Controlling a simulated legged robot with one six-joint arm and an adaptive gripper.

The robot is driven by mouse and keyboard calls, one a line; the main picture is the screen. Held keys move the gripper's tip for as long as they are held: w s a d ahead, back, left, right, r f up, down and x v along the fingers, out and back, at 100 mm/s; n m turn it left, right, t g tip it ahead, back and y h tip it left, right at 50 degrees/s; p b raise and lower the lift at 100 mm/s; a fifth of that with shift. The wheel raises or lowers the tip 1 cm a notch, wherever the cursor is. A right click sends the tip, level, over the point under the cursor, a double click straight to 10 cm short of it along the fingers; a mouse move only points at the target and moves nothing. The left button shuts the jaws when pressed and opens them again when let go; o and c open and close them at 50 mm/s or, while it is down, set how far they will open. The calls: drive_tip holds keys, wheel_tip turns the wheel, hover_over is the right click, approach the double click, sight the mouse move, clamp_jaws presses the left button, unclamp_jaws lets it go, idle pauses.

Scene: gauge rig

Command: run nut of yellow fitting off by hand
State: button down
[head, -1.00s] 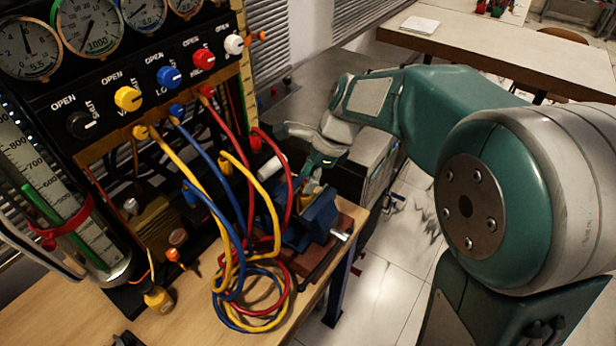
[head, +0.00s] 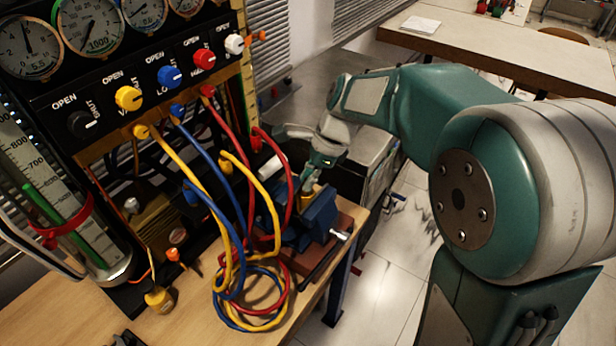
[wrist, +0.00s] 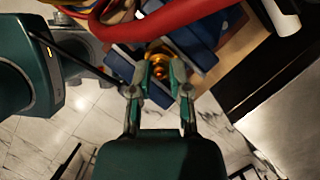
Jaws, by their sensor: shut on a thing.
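The yellow fitting (wrist: 159,64) is a small brass-gold piece. It stands in the jaws of the blue vise (head: 321,215), and it shows in the head view (head: 306,199) just below my gripper. My gripper (wrist: 161,73) is shut on the nut at the fitting's upper end, with one finger on each side. In the head view, my gripper (head: 311,180) reaches down over the vise. The fingers hide part of the nut, and the thread inside it cannot be seen.
Red, blue and yellow hoses (head: 245,230) loop close to the left of the vise. A red hose (wrist: 185,14) crosses just beyond the fitting. The valve panel (head: 150,85) with gauges rises at left. The vise sits at the bench's (head: 190,322) right edge; floor lies beyond.

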drive_tip(key=n+g, duration=0.1)
drive_tip(key=n, duration=0.4)
drive_tip(key=shift+w+g+h, duration=0.15)
drive_tip(key=shift+g+h, duration=0.15)
drive_tip(key=shift+g, duration=0.1)
drive_tip(key=n, duration=0.2)
drive_tip(key=n+g+h, duration=0.1)
drive_tip(key=n, duration=0.2)
drive_tip(key=shift+w+a+h, duration=0.1)
drive_tip(key=shift+a+h, duration=0.05)
drive_tip(key=shift+h, duration=0.15)
drive_tip(key=n+h, duration=0.1)
drive_tip(key=n, duration=0.2)
drive_tip(key=n+g, duration=0.1)
drive_tip(key=n, duration=0.1)
drive_tip(key=shift+a+n+h, duration=0.15)
drive_tip(key=shift+n+h, duration=1.15)
drive_tip(key=shift+n, duration=1.3)
drive_tip(key=c, duration=0.6)
unclamp_jaws()
drive_tip(key=shift+a, duration=0.15)
